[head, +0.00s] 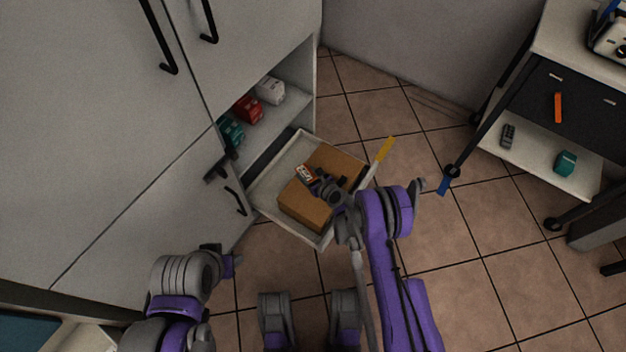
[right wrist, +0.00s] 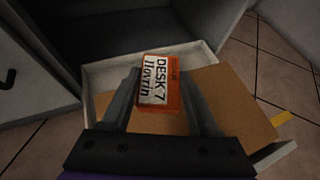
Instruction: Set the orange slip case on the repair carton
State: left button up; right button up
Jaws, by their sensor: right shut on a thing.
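The orange slip case (right wrist: 173,98) has a white label reading "DESK 7" and a second word, "Hovrin" or similar. My right gripper (right wrist: 158,88) is shut on it, with one finger on each side. In the head view the case (head: 306,173) is small, at the tip of my right gripper (head: 311,178), over the upper-left part of the brown repair carton (head: 304,207). The carton lies in a pale open drawer or tray (head: 272,187). I cannot tell whether the case touches the carton. My left gripper is not visible; only part of that arm shows at lower left.
Teal, red and white items (head: 248,108) stand on the cabinet shelf behind the drawer. Black handles (head: 235,201) stick out from the cabinet doors. A yellow strip (head: 385,149) shows beside the drawer. A wheeled cart (head: 540,165) stands at right. Tiled floor lies open between.

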notch_tip(320, 180, down, 9)
jog(key=shift+f+b, duration=0.1)
jog(key=shift+b, duration=1.05)
jog(key=shift+f, duration=0.1)
jog(key=o, duration=1.3)
jog(key=shift+o, duration=0.2)
